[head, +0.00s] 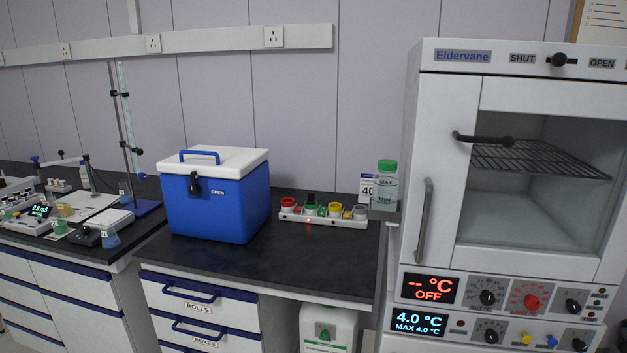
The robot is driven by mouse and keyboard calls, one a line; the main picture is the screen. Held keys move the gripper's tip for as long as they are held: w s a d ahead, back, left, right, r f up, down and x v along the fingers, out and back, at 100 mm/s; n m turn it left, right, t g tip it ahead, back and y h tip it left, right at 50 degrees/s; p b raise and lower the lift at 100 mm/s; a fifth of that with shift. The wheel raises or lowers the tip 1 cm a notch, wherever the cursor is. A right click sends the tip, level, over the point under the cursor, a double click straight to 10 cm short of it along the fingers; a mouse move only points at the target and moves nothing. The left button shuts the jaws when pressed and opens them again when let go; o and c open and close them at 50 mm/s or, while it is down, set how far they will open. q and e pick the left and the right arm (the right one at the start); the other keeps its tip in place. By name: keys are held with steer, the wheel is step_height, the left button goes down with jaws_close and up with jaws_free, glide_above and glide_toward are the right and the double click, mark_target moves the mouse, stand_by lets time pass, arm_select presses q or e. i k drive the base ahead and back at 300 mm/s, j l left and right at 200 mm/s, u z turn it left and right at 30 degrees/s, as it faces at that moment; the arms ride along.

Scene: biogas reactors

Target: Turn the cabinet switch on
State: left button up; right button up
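The white cabinet (448,130) labelled Eldervane stands at the right in the head view. Its upper display (430,289) reads "-- °C OFF" in red. The lower display (418,323) reads 4.0 °C, MAX 4.0 °C in cyan. Right of the displays are a black dial (488,297), a red knob (532,302) and a black knob (573,306). Below sit another black dial (491,336), a yellow knob (526,338) and a blue knob (552,341). I cannot tell which control is the cabinet switch. Neither of my grippers is in view.
The cabinet's glass door with its handle (424,220) looks shut. A black knob (562,60) sits between SHUT and OPEN.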

mark_target(573, 307)
steer(key=z, duration=1.45)
